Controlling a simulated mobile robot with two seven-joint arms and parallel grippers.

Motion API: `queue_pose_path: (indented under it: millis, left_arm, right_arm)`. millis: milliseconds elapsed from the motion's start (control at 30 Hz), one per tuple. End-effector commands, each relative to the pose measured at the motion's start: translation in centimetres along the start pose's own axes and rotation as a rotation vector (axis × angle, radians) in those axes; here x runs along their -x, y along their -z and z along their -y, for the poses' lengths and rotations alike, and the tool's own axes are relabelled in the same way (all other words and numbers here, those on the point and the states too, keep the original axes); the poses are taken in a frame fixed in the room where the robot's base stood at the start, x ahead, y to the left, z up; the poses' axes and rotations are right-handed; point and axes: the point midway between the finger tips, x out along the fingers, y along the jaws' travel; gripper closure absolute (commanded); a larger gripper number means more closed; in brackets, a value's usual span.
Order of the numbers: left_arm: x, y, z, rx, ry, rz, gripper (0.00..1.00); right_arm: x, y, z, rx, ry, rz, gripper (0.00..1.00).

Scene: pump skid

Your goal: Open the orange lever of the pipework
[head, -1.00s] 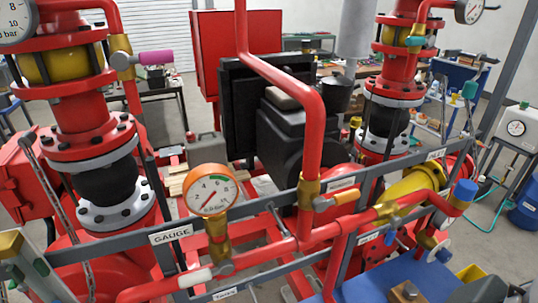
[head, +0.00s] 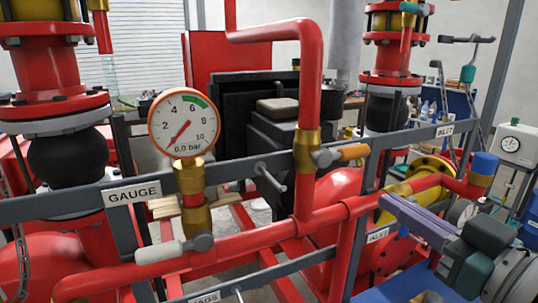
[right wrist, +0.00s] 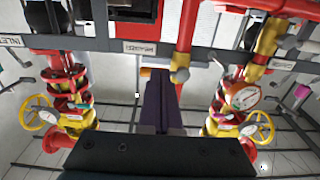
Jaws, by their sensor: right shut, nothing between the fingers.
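The orange lever (head: 352,152) sticks out to the right from the brass valve (head: 306,150) on the red upright pipe, in the head view. It lies roughly level, across the pipe. In the right wrist view a small orange piece, seemingly the same lever (right wrist: 146,72), shows beside the brass body (right wrist: 179,73), partly hidden by my fingers. My right gripper (head: 388,200) has purple fingers and is shut and empty. In the head view it is below and right of the lever, apart from it. My left gripper is not in view.
A grey rail runs behind the lever, with a GAUGE plate (head: 132,194). A round pressure gauge (head: 184,123) stands left of the valve. A white-handled lever (head: 165,251) sits low on the left. A blue-capped pipe end (head: 484,168) is near my right gripper.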

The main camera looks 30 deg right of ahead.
Motion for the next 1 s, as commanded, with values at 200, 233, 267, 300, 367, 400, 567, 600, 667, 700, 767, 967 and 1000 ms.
queue_pose_path:
  millis: [200, 233, 267, 300, 367, 400, 567, 600, 667, 700, 767, 967, 1000]
  left_arm:
    - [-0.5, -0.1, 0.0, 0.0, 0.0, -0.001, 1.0]
    - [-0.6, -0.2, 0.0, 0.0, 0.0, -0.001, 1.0]
    - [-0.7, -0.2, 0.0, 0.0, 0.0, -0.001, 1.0]
    - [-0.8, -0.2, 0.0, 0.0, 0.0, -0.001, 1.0]
    - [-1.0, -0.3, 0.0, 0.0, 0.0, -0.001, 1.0]
    - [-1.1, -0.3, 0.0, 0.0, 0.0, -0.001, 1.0]
    - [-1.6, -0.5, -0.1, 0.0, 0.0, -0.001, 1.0]
    - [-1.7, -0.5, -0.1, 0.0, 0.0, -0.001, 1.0]
    - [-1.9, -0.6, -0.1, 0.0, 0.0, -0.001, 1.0]
    - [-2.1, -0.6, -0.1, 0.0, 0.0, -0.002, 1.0]
    - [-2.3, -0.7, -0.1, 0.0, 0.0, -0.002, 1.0]
    - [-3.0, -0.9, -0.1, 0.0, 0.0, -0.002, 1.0]
    - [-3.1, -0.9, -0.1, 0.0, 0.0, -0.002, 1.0]
  right_arm:
    - [-1.3, 0.0, 0.1, 0.001, 0.001, -0.001, 1.0]
    - [-1.5, 0.0, 0.1, 0.001, 0.001, -0.001, 1.0]
    - [-1.7, 0.0, 0.1, 0.001, 0.001, -0.001, 1.0]
    - [-2.0, 0.0, 0.1, 0.001, 0.001, -0.001, 1.0]
    - [-2.4, 0.0, 0.1, 0.0, 0.001, -0.001, 1.0]
    - [-2.7, 0.0, 0.1, 0.0, 0.001, -0.001, 1.0]
    - [-3.8, 0.0, 0.1, 0.001, 0.001, 0.0, 1.0]
    - [-4.1, -0.1, 0.1, 0.001, 0.001, 0.0, 1.0]
    - [-4.5, -0.1, 0.1, 0.001, 0.001, -0.001, 1.0]
    - [-4.8, -0.1, 0.1, 0.001, 0.001, 0.001, 1.0]
    - [-5.2, -0.1, 0.1, 0.001, 0.001, 0.0, 1.0]
    - [-6.6, -0.1, 0.1, 0.001, 0.002, 0.0, 1.0]
    - [-6.9, -0.1, 0.1, 0.001, 0.001, 0.0, 1.0]
